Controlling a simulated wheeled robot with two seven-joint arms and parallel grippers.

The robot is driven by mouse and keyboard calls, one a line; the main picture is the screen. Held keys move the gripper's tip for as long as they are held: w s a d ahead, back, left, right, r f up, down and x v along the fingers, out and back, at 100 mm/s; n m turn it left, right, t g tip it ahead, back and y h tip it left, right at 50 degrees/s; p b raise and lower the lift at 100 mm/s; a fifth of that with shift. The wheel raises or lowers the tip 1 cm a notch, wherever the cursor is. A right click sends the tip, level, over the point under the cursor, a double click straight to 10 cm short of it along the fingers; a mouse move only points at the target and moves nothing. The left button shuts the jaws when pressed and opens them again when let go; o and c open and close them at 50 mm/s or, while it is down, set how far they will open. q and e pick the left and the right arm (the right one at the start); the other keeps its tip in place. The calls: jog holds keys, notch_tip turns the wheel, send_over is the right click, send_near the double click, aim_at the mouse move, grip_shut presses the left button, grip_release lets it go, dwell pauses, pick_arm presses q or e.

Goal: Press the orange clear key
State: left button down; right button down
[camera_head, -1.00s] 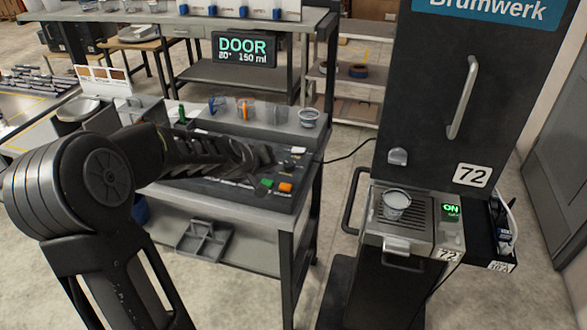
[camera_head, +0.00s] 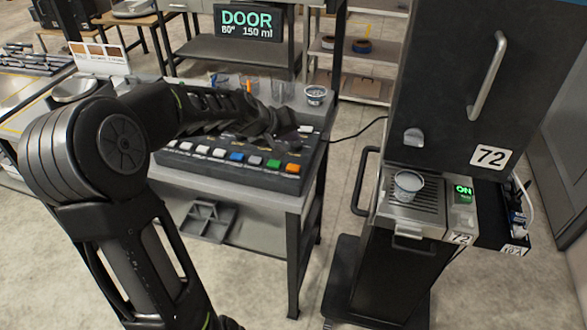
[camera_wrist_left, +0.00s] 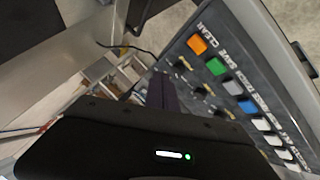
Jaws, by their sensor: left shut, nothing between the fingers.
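The orange clear key (camera_head: 293,168) is at the right end of the key row on the dark sloped panel (camera_head: 225,174). In the left wrist view the orange key (camera_wrist_left: 197,44) shows beside the word CLEAR. The green key (camera_head: 273,163) sits just left of it; it is marked SAVE in the wrist view (camera_wrist_left: 216,66). My left gripper (camera_head: 292,133) is shut and empty above the back right part of the panel, behind the orange key and apart from it. Its fingers (camera_wrist_left: 162,92) are partly hidden by its dark body in the wrist view. My right gripper is out of view.
Several cups stand on the ledge behind the panel, one (camera_head: 315,95) at its right end. A display (camera_head: 248,23) reads DOOR, 80°, 150 ml. Right of the bench, a dark dispenser (camera_head: 450,100) marked 72 holds a cup (camera_head: 407,186). Floor lies between them.

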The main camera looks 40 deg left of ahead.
pick_arm(q)
jog(key=b, duration=0.4)
send_over(291, 169)
notch_tip(291, 169, down, 6)
jog(key=shift+f, duration=0.1)
jog(key=shift+f+b, duration=0.7)
jog(key=shift+b, duration=0.15)
dwell(1.1)
jog(key=shift+f+b, duration=0.4)
jog(key=shift+b, duration=0.15)
jog(key=shift+f+b, duration=0.5)
jog(key=shift+b, duration=0.05)
dwell(0.5)
jog(key=shift+r, duration=0.15)
jog(key=shift+r+p, duration=0.6)
jog(key=shift+r, duration=0.15)
